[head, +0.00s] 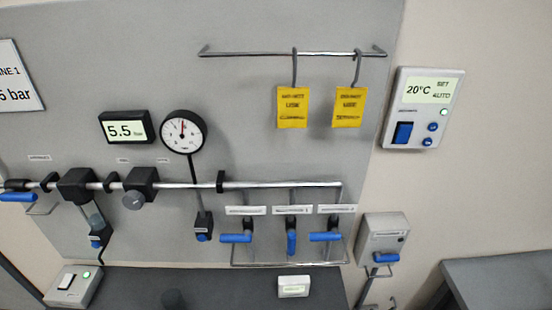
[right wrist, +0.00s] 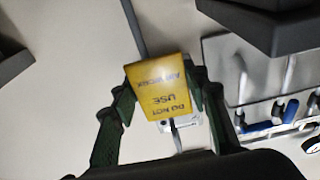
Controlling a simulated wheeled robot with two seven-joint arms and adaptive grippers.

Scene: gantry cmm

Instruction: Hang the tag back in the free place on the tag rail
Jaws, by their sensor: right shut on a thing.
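The tag rail (head: 250,53) is a thin grey bar high on the wall panel in the head view. Two yellow tags, a left one (head: 292,107) and a right one (head: 347,107), hang from it by grey hooks at its middle and right. The left stretch of the rail is bare. In the right wrist view my right gripper (right wrist: 165,92) is shut on a third yellow tag (right wrist: 158,78), whose print reads upside down. Its grey hook runs up out of that picture. Neither gripper shows in the head view; my left gripper is in no view.
Below the rail are a round gauge (head: 183,131), a 5.5 bar display (head: 126,128) and a pipe (head: 270,185) with blue-handled valves. A thermostat box (head: 421,108) is on the wall at right. The panel around the rail's left half is clear.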

